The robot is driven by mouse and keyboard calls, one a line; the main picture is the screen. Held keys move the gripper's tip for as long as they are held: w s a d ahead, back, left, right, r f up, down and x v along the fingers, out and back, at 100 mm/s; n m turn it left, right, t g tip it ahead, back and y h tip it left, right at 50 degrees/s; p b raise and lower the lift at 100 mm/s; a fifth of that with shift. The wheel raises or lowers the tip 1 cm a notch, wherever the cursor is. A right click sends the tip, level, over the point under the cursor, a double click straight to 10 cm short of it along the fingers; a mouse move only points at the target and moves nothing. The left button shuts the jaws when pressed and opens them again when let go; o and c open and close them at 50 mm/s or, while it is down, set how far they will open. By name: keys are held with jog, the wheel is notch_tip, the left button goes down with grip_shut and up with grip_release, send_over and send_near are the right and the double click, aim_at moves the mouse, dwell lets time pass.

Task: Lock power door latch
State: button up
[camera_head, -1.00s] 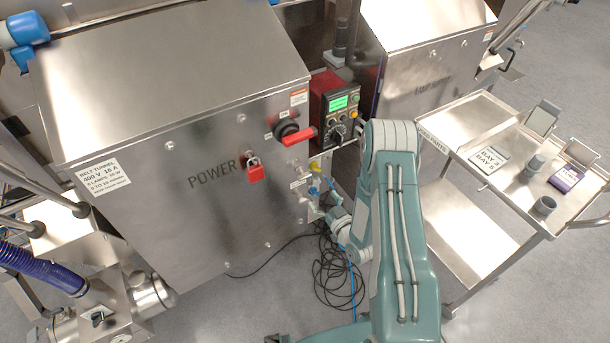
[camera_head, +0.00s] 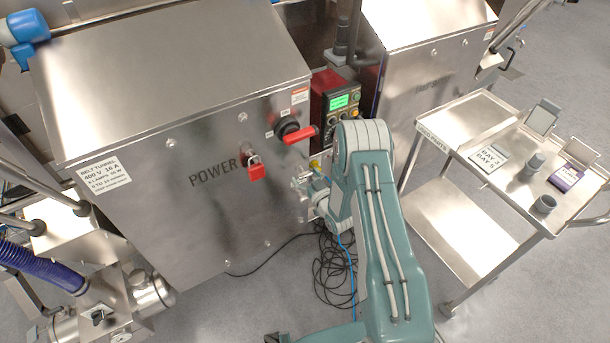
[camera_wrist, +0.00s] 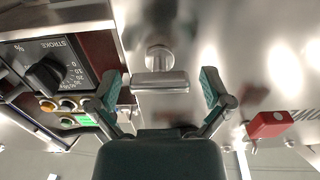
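The power door latch (camera_wrist: 160,82) shows in the wrist view as a metal T-shaped handle on a round boss, its bar lying crosswise. My gripper (camera_wrist: 160,89) is open, with one green finger pad on each side of the latch bar. Gaps show between the pads and the bar ends, so it is not gripped. In the head view the metal power cabinet (camera_head: 200,205) carries the word POWER. My arm reaches its lower right side there, and the fingers are hard to make out.
A red padlock (camera_head: 256,170) hangs on the cabinet front; it also shows in the wrist view (camera_wrist: 268,124). A red rotary handle (camera_head: 300,135) sits above right. A control box (camera_head: 338,103) stands beside it. Cables (camera_head: 335,265) lie on the floor. A parts trolley (camera_head: 500,215) stands right.

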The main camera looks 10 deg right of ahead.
jog(key=c, duration=0.8)
jog(key=m, duration=0.4)
jog(key=shift+m, duration=0.4)
jog(key=m, duration=0.4)
jog(key=shift+m, duration=0.3)
jog(key=m, duration=0.4)
jog(key=shift+m, duration=0.3)
jog(key=shift+d+m, duration=0.1)
jog(key=shift+m, duration=1.8)
jog(key=shift+f, duration=0.1)
